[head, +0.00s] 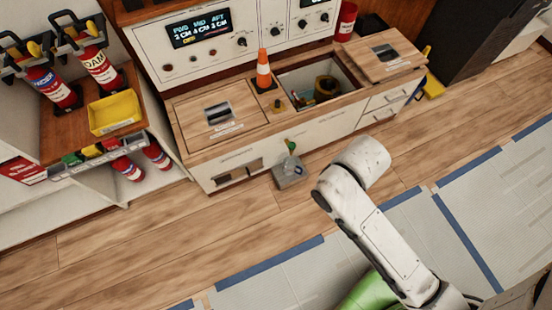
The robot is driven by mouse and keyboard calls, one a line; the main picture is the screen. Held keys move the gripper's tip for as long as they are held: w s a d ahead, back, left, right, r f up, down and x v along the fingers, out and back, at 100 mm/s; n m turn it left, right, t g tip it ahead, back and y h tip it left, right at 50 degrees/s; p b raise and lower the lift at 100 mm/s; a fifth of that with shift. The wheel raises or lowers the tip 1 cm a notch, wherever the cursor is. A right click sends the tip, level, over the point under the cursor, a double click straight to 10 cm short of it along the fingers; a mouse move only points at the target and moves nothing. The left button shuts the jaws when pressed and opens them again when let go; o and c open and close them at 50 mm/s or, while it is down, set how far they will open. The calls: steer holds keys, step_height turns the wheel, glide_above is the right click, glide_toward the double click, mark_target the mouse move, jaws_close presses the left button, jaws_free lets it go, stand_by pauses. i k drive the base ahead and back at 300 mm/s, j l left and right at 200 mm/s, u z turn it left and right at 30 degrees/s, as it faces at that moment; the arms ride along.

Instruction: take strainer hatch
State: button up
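Two wooden hatch panels with dark recessed handles show on the low bench in the head view. The left hatch panel (195,123) lies flat in the bench top. The right hatch panel (405,62) lies at the bench's right end. Between them is an open compartment (345,72) with a dark yellowish round fitting (326,87) inside. The labels are too small to read, so I cannot tell which panel is the strainer hatch. My white arm reaches up from the bottom right, in front of the bench and apart from both panels. My gripper does not show.
An orange cone (263,74) stands between left panel and opening. A grey block with a green-knobbed lever (290,172) sits on the floor before the bench. Fire extinguishers (100,67) and a yellow tray (115,112) are at left. Wood floor (130,240) is clear at lower left.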

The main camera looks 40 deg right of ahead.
mark_target(381, 56)
steer(key=k+z, duration=0.15)
steer(key=z, duration=1.4)
steer(key=i+l+u, duration=0.2)
steer(key=i+l, duration=0.75)
steer(key=i+l+u, duration=0.15)
steer(key=i+l, duration=0.9)
steer(key=l, duration=0.1)
